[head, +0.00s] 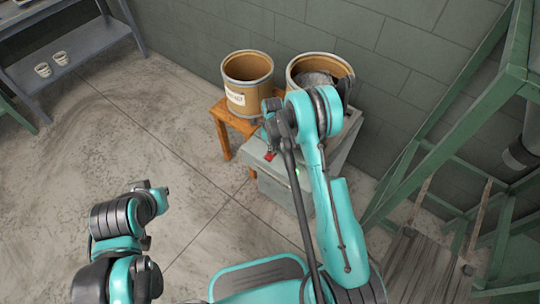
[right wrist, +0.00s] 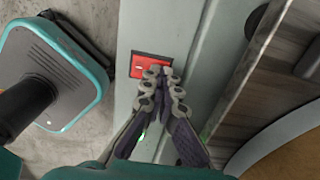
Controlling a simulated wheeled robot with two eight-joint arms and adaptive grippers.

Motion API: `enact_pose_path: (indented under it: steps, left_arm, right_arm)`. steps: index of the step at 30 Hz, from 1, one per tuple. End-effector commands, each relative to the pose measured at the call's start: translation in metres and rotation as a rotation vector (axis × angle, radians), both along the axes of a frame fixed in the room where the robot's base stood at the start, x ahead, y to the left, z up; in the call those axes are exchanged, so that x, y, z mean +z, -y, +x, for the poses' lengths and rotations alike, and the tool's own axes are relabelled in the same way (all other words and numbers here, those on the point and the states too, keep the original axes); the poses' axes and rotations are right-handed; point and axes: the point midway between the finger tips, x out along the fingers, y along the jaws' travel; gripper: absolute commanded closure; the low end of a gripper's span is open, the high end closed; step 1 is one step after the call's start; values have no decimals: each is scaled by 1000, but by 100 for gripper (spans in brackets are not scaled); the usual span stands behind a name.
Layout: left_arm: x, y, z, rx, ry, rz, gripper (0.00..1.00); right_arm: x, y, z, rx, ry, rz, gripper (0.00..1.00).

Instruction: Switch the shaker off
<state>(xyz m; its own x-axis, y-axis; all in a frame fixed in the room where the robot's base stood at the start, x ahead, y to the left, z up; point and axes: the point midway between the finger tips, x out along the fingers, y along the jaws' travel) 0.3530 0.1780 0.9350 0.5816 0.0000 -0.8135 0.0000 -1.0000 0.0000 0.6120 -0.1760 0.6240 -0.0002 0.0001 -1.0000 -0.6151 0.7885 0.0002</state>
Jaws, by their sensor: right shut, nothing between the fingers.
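The shaker is a grey box-shaped machine (head: 275,184) near the middle of the head view. On it is a red switch (head: 270,156), also in the right wrist view (right wrist: 150,65). A small green light (head: 297,171) glows on the shaker. My right gripper (right wrist: 163,76) is shut and empty, its fingertips at the switch's lower edge in the right wrist view. They cover a small part of it; I cannot tell whether they touch. My left arm shows at the lower left of the head view, but I cannot make out its gripper.
A brown drum (head: 307,62) with grey contents stands behind my right wrist. Another labelled drum (head: 248,68) stands on an orange wooden stool (head: 222,125). A green metal frame (head: 440,120) rises at right. A shelf (head: 75,45) stands far left. The left floor is clear.

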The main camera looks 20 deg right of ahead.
Motion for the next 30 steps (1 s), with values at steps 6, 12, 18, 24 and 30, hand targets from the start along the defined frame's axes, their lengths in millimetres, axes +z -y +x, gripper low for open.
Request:
enact_pose_path:
  steps: [6,12,18,24,30]
  left_arm:
    - [-3,0,0,0,0,0,100]
    - [-3,0,0,0,0,0,100]
    - [3,0,0,0,0,0,100]
    - [12,0,0,0,0,0,100]
    - [21,0,0,0,0,0,100]
  right_arm:
    - [-4,0,0,0,0,0,100]
    - [-4,0,0,0,0,0,100]
    - [7,0,0,0,0,0,100]
    - [24,0,0,0,0,0,100]
    - [41,0,0,0,0,0,100]
